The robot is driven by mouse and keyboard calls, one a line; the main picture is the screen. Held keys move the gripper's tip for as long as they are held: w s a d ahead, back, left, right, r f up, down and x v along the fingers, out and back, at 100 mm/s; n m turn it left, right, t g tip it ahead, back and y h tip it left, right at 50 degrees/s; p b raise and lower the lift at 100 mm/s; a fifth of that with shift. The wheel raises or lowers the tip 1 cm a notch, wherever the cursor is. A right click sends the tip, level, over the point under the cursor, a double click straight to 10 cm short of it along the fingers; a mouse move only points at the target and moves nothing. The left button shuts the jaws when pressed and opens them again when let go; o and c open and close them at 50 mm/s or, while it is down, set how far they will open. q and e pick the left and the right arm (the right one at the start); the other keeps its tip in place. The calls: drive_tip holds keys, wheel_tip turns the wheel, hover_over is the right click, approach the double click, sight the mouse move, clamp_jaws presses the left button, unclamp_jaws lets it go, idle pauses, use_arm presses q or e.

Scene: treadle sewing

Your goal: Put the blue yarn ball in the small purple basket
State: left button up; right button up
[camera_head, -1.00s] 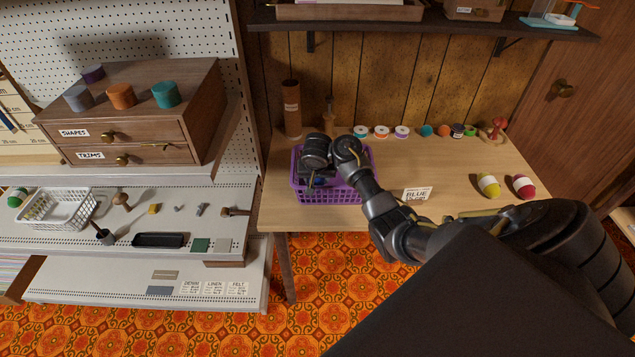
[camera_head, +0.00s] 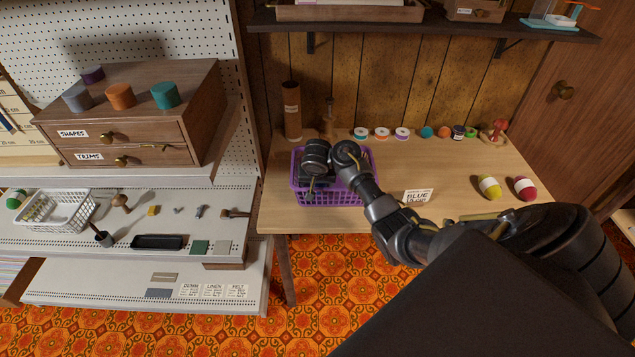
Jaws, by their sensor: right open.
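The small purple basket (camera_head: 343,198) stands on the left part of the wooden table. My right gripper (camera_head: 312,190) points down over the left half of the basket and hides much of its inside. It is open. The blue yarn ball cannot be made out now; the gripper and the basket wall cover the spot where a bit of blue showed earlier. My left gripper is not in view.
A small card reading BLUE (camera_head: 417,196) stands right of the basket. A yellow-green yarn ball (camera_head: 489,187) and a red one (camera_head: 525,188) lie at the table's right. Thread spools (camera_head: 382,134) line the back. A brown cylinder (camera_head: 292,112) stands behind the basket. The table's middle is clear.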

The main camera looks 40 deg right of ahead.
drive_tip(key=shift+r, duration=0.3)
drive_tip(key=p+v, duration=0.4)
drive_tip(key=v, duration=0.8)
drive_tip(key=shift+p, duration=0.35)
